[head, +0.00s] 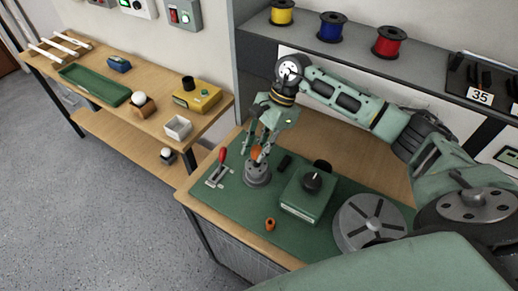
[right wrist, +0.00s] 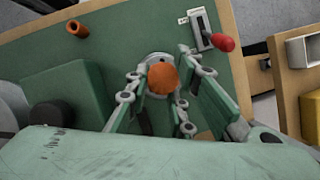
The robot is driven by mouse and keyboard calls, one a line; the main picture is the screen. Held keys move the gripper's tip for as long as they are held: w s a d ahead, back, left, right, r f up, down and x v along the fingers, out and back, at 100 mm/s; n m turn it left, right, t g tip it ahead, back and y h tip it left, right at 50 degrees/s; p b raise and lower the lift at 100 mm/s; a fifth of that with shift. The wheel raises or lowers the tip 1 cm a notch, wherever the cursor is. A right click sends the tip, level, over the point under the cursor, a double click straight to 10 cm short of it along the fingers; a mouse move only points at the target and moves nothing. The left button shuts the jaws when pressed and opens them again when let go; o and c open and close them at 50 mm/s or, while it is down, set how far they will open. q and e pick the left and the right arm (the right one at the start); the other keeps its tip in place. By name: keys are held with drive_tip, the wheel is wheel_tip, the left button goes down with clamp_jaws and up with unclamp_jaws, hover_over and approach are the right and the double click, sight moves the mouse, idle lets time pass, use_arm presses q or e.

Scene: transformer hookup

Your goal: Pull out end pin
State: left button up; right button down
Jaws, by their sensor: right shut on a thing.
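An orange pin with a rounded end (head: 257,154) stands upright at a round grey base (head: 257,174) on the green mat. In the right wrist view the orange pin (right wrist: 163,79) shows end-on, with the grey base partly hidden behind it. My right gripper (head: 255,151) reaches down from above and is shut on the orange pin, one finger on each side. I cannot tell how deep the pin sits in the base. My left gripper is not in view.
A lever with a red handle (head: 221,158) stands close left of the base. A green box with a black knob (head: 305,196) is to the right. A small orange tube (head: 270,224) lies in front. A large grey disc (head: 365,222) is at the right.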

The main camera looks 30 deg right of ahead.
drive_tip(key=shift+r+p, duration=0.35)
drive_tip(key=shift+r, duration=0.7)
drive_tip(key=shift+r+p, duration=0.95)
drive_tip(key=shift+r, duration=1.4)
